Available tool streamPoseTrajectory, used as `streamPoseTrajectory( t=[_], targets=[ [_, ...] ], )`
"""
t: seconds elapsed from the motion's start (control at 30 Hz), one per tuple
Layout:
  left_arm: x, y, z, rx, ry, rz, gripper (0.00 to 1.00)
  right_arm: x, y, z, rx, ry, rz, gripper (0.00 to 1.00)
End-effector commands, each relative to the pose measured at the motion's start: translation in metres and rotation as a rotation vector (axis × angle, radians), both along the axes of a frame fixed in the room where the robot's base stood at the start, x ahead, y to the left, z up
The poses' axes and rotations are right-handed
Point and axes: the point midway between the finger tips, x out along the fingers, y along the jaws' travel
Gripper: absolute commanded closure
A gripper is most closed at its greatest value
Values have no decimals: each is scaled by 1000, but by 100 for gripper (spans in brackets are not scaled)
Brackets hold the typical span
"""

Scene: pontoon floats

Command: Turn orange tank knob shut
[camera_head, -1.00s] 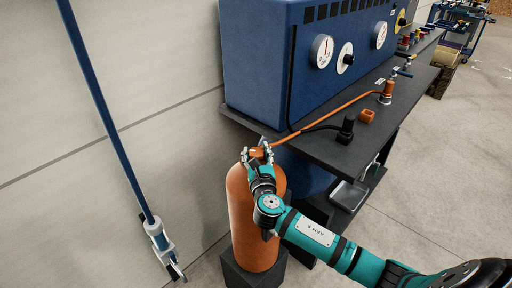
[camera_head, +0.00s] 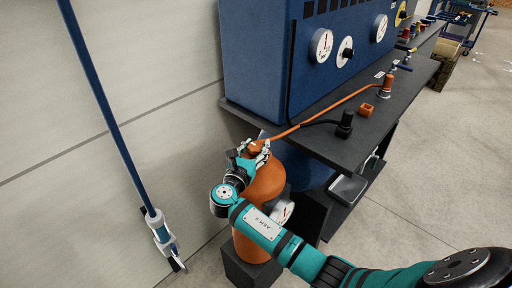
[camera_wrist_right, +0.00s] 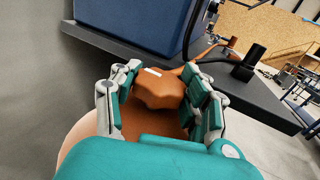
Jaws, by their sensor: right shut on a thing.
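The orange tank (camera_head: 266,190) stands upright on a dark base beside the workbench. Its orange knob (camera_wrist_right: 160,88), with a white mark on top, sits at the tank's top. In the right wrist view the knob lies between the two fingers of my right gripper (camera_wrist_right: 160,98), which is shut on it. In the head view the gripper (camera_head: 254,152) covers most of the knob (camera_head: 256,147). A gauge (camera_head: 282,212) shows at the tank's side, partly behind my arm. My left gripper is not in view.
An orange hose (camera_head: 325,108) runs from the tank top across the dark bench (camera_head: 350,148) to an orange fitting (camera_head: 387,86). A blue cabinet (camera_head: 262,60) with dials stands on the bench. A blue pole (camera_head: 105,110) leans at the left wall. Open floor lies at the right.

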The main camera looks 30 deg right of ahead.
Motion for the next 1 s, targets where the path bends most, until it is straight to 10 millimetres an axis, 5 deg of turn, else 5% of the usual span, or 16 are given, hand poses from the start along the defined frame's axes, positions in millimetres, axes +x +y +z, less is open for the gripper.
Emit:
streamPoseTrajectory(
  t=[0.3,0.33,0.5,0.83,1.0],
  targets=[
    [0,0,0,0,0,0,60,-1,1,-3,5,5,0,88],
    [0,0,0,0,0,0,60,-1,1,-4,5,5,0,55],
    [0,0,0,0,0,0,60,-1,1,-2,4,3,0,32],
    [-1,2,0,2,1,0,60,-2,2,-1,2,2,0,31],
    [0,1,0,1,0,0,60,-15,19,-2,5,3,3,31]
  ],
)
